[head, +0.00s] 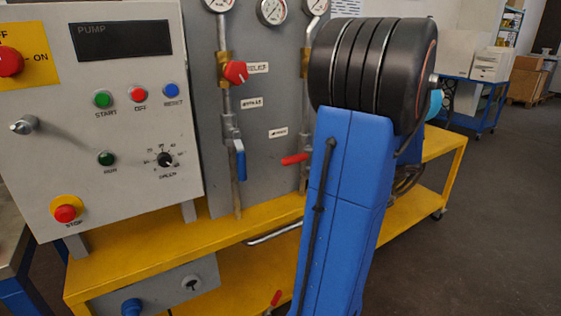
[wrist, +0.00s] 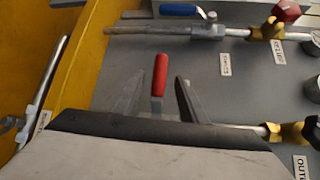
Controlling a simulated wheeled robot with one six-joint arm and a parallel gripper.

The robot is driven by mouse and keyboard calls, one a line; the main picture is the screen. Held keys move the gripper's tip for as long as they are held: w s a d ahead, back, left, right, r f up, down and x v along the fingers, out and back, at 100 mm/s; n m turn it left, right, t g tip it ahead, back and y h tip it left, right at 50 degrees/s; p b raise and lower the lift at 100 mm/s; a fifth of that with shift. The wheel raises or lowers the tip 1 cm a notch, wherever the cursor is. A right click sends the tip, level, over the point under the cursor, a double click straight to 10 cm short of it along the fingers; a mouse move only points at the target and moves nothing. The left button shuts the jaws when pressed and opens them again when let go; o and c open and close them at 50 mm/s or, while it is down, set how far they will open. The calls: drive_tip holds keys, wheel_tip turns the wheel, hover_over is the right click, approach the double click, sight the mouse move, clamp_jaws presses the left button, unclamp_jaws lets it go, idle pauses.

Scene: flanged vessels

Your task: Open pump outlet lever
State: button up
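The lever with a red grip (head: 294,159) is on the right-hand vertical pipe of the grey panel in the head view, its grip pointing left. In the wrist view the red lever (wrist: 160,75) stands between my two fingers. My gripper (wrist: 157,97) is open, with a grey finger on each side of the lever and a visible gap to each. A label starting with "OUT" (wrist: 301,167) is beside the same pipe line. In the head view my gripper is hidden behind my arm.
A blue-handled lever (head: 240,162) hangs on the left pipe, below a red knob (head: 236,72). The control box (head: 120,110) with buttons stands left. The yellow cart (head: 225,235) carries the panel. Open floor lies to the right.

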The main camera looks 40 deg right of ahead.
drive_tip(key=x, duration=1.1)
clamp_jaws()
